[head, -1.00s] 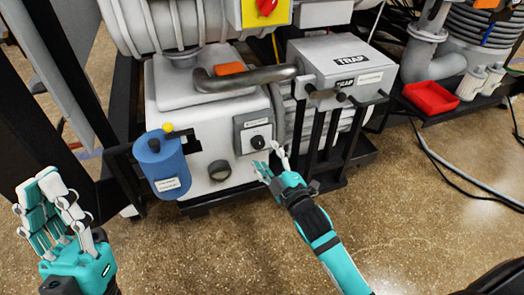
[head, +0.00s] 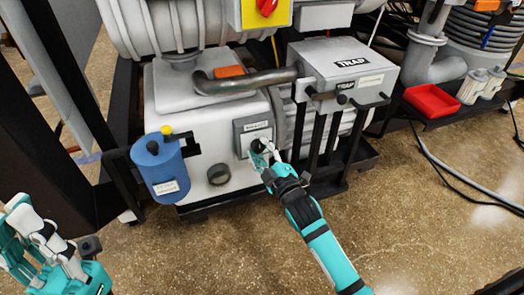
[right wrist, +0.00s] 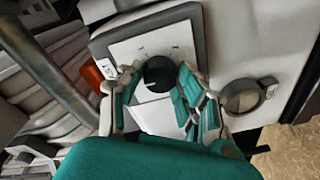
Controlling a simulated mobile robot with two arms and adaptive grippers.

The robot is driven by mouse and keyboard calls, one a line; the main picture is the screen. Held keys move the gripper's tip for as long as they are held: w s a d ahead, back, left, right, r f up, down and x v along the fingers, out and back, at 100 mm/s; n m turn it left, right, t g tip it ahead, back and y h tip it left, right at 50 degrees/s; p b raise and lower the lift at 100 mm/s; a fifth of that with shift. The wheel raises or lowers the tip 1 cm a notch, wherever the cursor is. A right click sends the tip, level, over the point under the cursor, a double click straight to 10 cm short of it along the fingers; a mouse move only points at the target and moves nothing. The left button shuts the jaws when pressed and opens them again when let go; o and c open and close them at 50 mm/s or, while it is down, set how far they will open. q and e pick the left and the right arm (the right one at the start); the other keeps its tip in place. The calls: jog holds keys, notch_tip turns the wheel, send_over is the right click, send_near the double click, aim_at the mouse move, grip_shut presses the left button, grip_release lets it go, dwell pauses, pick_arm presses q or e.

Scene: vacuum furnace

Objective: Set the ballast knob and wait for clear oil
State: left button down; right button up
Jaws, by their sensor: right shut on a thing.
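The black ballast knob (head: 258,145) sits on a grey labelled panel (head: 244,127) on the front of the pale pump housing. My right gripper (head: 265,151) is at the knob and partly covers it. In the right wrist view my fingers (right wrist: 158,90) are shut on the knob (right wrist: 159,73), one on each side. A round sight glass (head: 219,173) is on the housing, below and left of the panel; it also shows in the right wrist view (right wrist: 243,96). Its oil is too dark and small to judge. My left gripper (head: 32,232) is open and empty at the lower left.
A blue canister (head: 163,170) with a yellow cap hangs left of the pump. A grey trap box (head: 345,70) on black posts stands right of the panel. A red tray (head: 432,101) is farther right. The speckled floor in front is clear, with cables at the right.

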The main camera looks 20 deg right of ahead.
jog(key=shift+c, duration=1.2)
